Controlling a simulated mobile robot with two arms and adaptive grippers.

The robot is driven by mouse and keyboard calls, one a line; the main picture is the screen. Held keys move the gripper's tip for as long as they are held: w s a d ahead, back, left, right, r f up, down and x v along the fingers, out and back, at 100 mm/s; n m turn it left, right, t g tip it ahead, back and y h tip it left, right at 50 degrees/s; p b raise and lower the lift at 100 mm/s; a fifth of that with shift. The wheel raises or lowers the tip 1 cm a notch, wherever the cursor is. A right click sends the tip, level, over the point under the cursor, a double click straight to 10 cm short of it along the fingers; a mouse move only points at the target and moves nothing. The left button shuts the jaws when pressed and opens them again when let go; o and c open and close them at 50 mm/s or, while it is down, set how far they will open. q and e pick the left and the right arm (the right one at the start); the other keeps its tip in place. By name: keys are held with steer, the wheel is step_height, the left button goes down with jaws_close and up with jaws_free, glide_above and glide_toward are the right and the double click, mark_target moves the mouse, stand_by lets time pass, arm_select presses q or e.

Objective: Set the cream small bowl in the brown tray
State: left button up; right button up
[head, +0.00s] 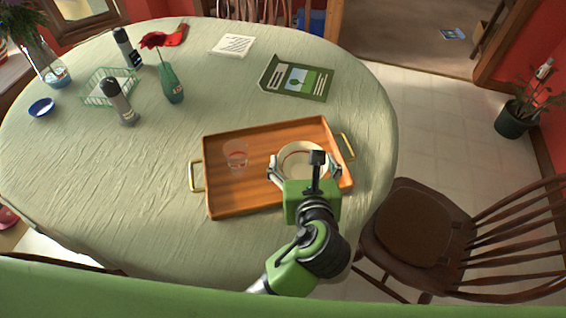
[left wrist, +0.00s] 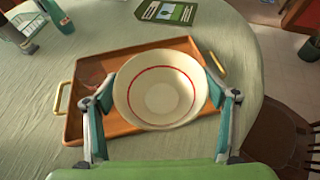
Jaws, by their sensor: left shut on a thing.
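The cream small bowl (head: 301,151) has a red ring inside. It is over the right part of the brown tray (head: 240,196), upright as far as I can see; I cannot tell whether its base touches the tray. My left gripper (head: 305,170) is shut on the bowl, one finger at each side. In the left wrist view the bowl (left wrist: 160,90) sits between the two fingers (left wrist: 162,100) and hides much of the tray (left wrist: 113,62). My right gripper is not in view.
A clear glass (head: 236,155) stands on the tray's left part. A green booklet (head: 297,78), a green vase with a red flower (head: 171,88) and a wire basket (head: 108,87) are further back. A dark chair (head: 420,225) stands at the right. The table's left front is clear.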

mark_target(304, 151)
arm_select(q)
steer(key=shift+d, duration=0.2)
steer(key=x, duration=0.8)
steer(key=shift+w+d+r, duration=0.15)
steer(key=shift+w+d, duration=0.05)
steer(key=shift+d, duration=0.05)
steer(key=w+f, duration=0.5)
steer(key=shift+a+f+b, duration=0.15)
steer(key=shift+b, duration=0.15)
steer(key=shift+w+f, duration=0.45)
steer(key=shift+f, duration=0.05)
steer(key=shift+w+f, duration=0.1)
steer(key=shift+f, duration=1.55)
steer(key=o, duration=1.2)
steer(key=shift+f, duration=0.15)
